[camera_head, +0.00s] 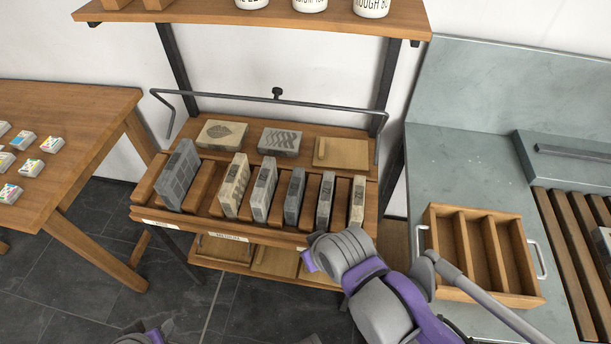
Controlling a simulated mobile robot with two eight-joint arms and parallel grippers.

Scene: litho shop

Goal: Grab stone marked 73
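Several stone slabs stand on edge in the slots of a wooden rack (292,236). From left to right they are a large dark grey slab (178,176), a beige slab (235,186), a pale slab (264,190), a dark grey slab (294,195), a narrow grey slab (325,199) and a narrow beige slab (357,200). I cannot read a 73 on any of them. My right arm, grey and purple, reaches up to the rack's front right; its fingers cannot be made out. Only a small part of my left arm shows at the bottom edge; its gripper is out of view.
Two flat stones, one beige (221,134) and one grey (280,142), lie behind the slots beside a wooden board (341,153). A grey rail (270,99) crosses above. A divided wooden tray (507,295) with handles sits on the right counter. A wooden table (70,105) stands left.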

